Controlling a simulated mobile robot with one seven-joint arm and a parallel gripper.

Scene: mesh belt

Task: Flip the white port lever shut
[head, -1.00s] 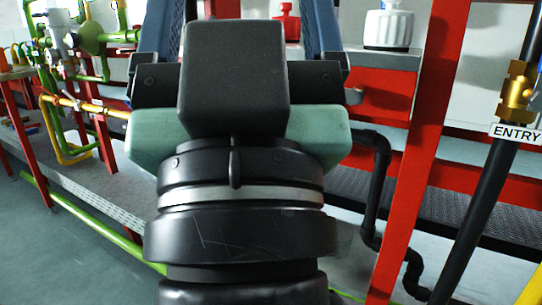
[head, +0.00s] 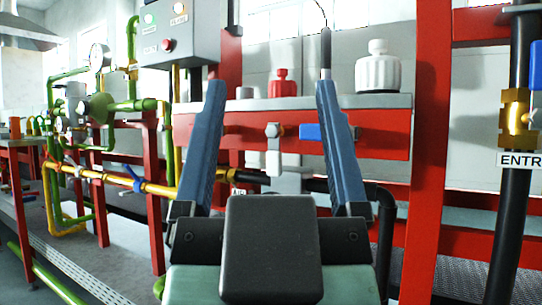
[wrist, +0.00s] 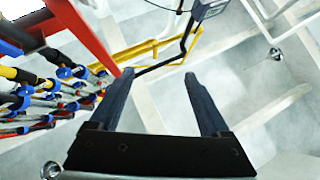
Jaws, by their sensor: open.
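A white lever (head: 273,161) hangs down below a metal port fitting (head: 272,131) on the front of the red beam in the head view. A blue lever (head: 311,132) beside it, to the right, points sideways. My gripper (head: 270,83) is open and empty, its two blue-grey fingers pointing up and away. In the head view the white lever shows in the gap between the fingers, apart from both. In the wrist view my gripper (wrist: 159,74) is also open with nothing between its fingers, and I cannot make out the white lever there.
A red cap (head: 282,83) and a white cap (head: 377,68) stand on the shelf above the beam. A red post (head: 431,150) rises at the right, beside a black pipe with a brass valve (head: 515,111). Green and yellow pipes and a control box (head: 177,33) are at the left.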

